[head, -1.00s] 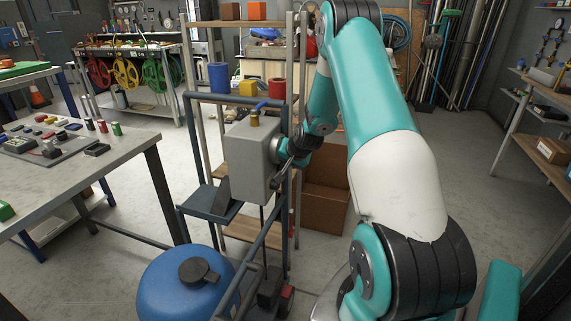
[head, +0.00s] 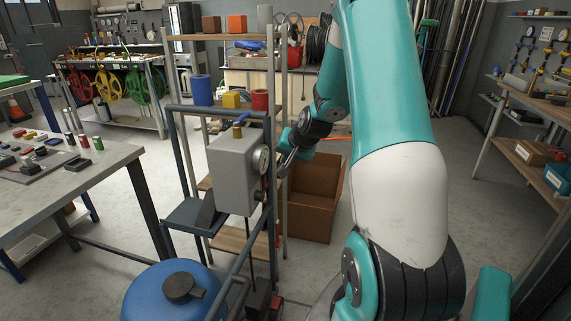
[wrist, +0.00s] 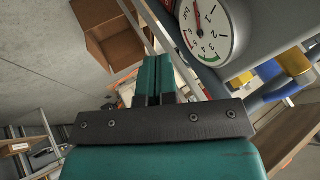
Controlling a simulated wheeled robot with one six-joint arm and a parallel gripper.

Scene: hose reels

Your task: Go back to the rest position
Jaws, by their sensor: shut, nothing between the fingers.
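My gripper (wrist: 154,80) is shut and empty in the wrist view, its two teal fingers pressed together. In the head view my gripper (head: 284,157) is beside the right side of a grey box (head: 230,175) on a cart frame. The gauge also shows edge-on in the head view (head: 261,160). My arm reaches forward, bent, on the right of the head view.
A blue tank (head: 172,291) stands low in front. A brown open box (head: 312,199) is on the floor. A workbench (head: 75,190) is at left.

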